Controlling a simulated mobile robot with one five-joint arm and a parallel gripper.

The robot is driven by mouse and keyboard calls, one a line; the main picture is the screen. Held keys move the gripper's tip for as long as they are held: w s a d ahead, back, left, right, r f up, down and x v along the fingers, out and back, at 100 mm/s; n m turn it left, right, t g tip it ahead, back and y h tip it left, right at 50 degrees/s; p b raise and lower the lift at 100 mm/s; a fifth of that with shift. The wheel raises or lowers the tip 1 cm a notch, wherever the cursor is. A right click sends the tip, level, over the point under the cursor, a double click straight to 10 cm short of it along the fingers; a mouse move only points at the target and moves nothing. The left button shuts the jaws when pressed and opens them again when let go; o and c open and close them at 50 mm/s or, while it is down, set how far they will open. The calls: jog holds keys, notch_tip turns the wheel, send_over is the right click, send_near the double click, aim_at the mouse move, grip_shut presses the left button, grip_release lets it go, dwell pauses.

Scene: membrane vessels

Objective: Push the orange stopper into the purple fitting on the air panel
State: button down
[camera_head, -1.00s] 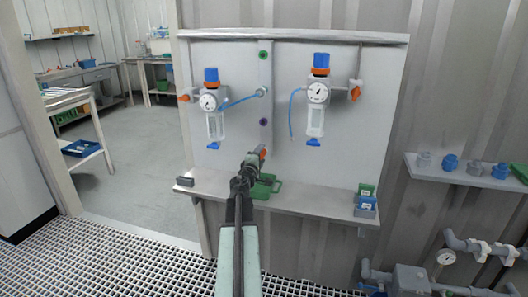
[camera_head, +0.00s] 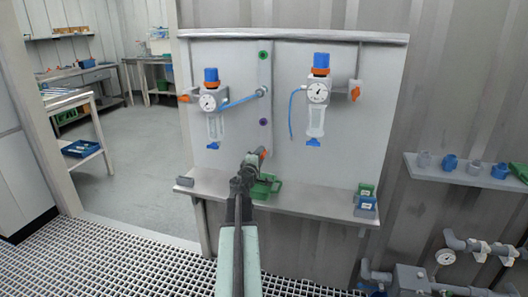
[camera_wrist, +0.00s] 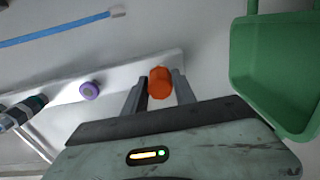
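The orange stopper (camera_wrist: 160,83) is between the two fingers of my gripper (camera_wrist: 158,90) in the wrist view, and the fingers are closed on its sides. In the head view the stopper (camera_head: 262,153) shows as a small orange spot at the end of my gripper (camera_head: 257,157). The purple fitting (camera_head: 264,122) is a small round port on the vertical strip of the air panel (camera_head: 232,137), above the stopper in the head view. In the wrist view the fitting (camera_wrist: 89,90) lies left of the gripper, apart from the stopper, with a lighter centre.
Gauge units (camera_head: 209,103) and (camera_head: 318,92) with blue hoses flank the strip. A green port (camera_head: 263,55) is higher up.

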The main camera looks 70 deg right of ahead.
jog(key=a, duration=0.6)
jog(key=shift+s, duration=0.15)
dwell(1.1)
dwell(0.3)
